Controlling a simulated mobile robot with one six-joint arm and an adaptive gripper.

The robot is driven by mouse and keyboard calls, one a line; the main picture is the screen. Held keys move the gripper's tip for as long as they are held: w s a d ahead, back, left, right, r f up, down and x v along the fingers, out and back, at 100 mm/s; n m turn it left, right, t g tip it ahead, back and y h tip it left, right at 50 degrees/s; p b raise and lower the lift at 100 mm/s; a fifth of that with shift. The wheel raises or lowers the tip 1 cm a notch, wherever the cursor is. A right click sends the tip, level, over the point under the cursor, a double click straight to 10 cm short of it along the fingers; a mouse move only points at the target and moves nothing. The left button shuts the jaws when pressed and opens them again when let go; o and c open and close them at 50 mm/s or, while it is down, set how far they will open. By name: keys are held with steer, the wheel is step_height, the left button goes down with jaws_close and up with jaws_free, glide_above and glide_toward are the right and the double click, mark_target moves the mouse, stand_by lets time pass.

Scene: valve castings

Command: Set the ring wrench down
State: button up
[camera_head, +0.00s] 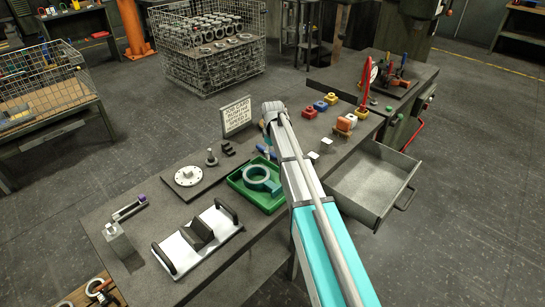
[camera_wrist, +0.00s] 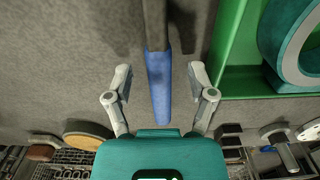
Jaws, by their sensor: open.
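A tool with a blue grip (camera_wrist: 159,88) and a dark grey shaft, which I take for the ring wrench, lies between my fingers in the wrist view. Its shaft runs out of the top of that view, so its far end is hidden. My gripper (camera_wrist: 160,76) is open, with a gap on both sides of the blue grip. The tool appears to lie on the grey bench (camera_head: 262,232). In the head view, a bit of blue (camera_head: 264,151) shows just left of my arm, which hides my fingers.
A green tray (camera_head: 236,181) with a teal ring-shaped casting (camera_head: 259,180) stands close beside the tool; the tray's wall also shows in the wrist view (camera_wrist: 232,50). A sign (camera_head: 236,116) stands at the bench's back edge. An open drawer (camera_head: 372,184) juts out at the right.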

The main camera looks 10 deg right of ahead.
jaws_close()
stand_by(0.4)
steer(key=shift+r, duration=0.1)
step_height(320, 180, up, 2)
steer(key=p, duration=0.2)
steer(key=shift+r+p, duration=0.2)
steer(key=shift+p, duration=0.15)
steer(key=s+r+p, duration=1)
steer(key=s, duration=0.4)
steer(key=shift+d+r, duration=0.2)
steer(key=shift+d, duration=0.25)
